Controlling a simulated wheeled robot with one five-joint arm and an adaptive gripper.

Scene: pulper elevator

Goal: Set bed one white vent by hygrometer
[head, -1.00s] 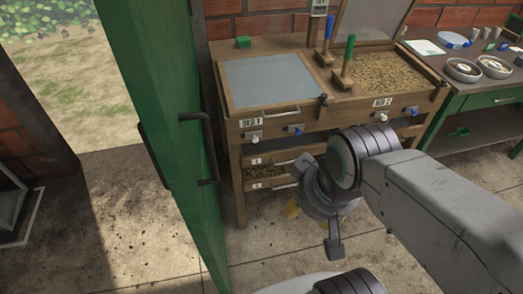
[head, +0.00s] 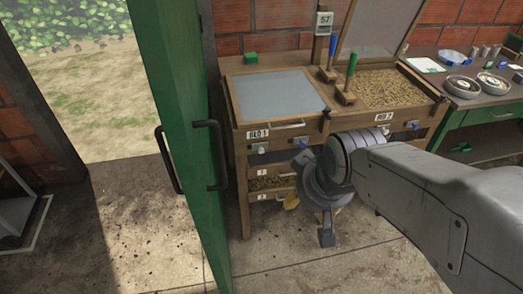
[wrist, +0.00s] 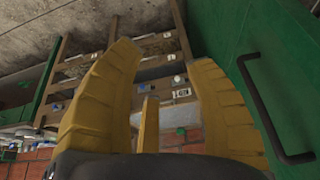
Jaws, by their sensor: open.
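Bed one (head: 275,82), labelled BED 1, is the left wooden bed with its grey lid closed. Its white vent knob (head: 262,147) is on the front panel below the label, left of a blue knob (head: 300,143). The hygrometer (head: 324,22) on the post behind the beds reads 57. My gripper (wrist: 163,60) is open and empty in the wrist view, its yellow fingers wide apart. In the head view my wrist mostly hides it, low in front of bed one's drawers. The wrist view shows the bed front upside down, with a white knob (wrist: 178,80) between the fingers, apart from them.
A green door (head: 175,130) with dark handles stands open just left of bed one. Bed two (head: 390,88), lid raised, stands to the right. Two upright tools with blue and green handles stand between the beds. A green side table (head: 490,115) is farther right. Concrete floor in front is clear.

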